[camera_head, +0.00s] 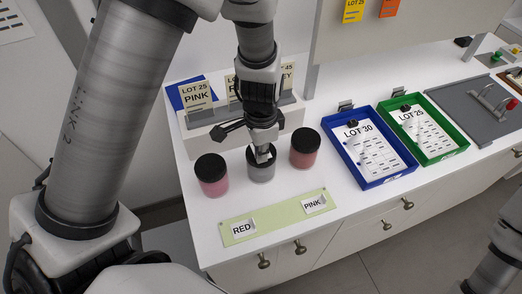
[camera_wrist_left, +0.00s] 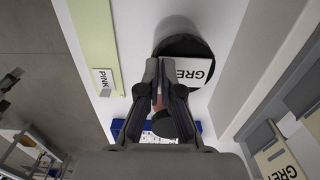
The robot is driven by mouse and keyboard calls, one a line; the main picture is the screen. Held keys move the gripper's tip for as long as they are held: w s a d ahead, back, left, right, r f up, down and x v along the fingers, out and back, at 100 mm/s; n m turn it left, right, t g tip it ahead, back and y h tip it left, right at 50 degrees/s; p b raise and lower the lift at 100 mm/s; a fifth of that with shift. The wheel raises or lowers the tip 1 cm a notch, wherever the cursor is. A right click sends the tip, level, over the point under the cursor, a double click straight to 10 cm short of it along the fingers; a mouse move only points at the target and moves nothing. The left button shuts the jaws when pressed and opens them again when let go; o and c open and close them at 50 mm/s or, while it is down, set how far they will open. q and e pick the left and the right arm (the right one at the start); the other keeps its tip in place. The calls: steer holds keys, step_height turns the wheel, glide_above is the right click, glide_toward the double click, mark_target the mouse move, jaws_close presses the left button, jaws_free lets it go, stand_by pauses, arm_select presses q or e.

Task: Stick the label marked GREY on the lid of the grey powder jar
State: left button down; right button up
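The grey powder jar (camera_head: 261,172) stands between two reddish jars, its black lid (camera_wrist_left: 177,46) under my left gripper. The white GREY label (camera_wrist_left: 196,73) is at this lid, over its near edge in the left wrist view. I cannot tell whether it lies flat on the lid or just above it. My left gripper (camera_head: 264,154) points down at the lid. Its fingers (camera_wrist_left: 164,66) are close together at the label's left edge and look shut on it; they hide that edge. My right gripper is out of view.
A pink jar (camera_head: 212,179) and a red jar (camera_head: 304,152) stand close on either side. A pale green strip (camera_head: 274,217) in front carries RED (camera_head: 241,228) and PINK (camera_head: 315,204) labels. A card rack (camera_head: 215,136) stands behind; blue (camera_head: 370,185) and green (camera_head: 431,160) trays are right.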

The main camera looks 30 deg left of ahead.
arm_select(q)
steer(key=shift+f, duration=0.2)
steer(key=c, duration=1.2)
jaws_free()
steer(key=shift+c, duration=0.2)
steer(key=shift+r, duration=0.1)
step_height(320, 180, up, 6)
steer(key=p, duration=0.5)
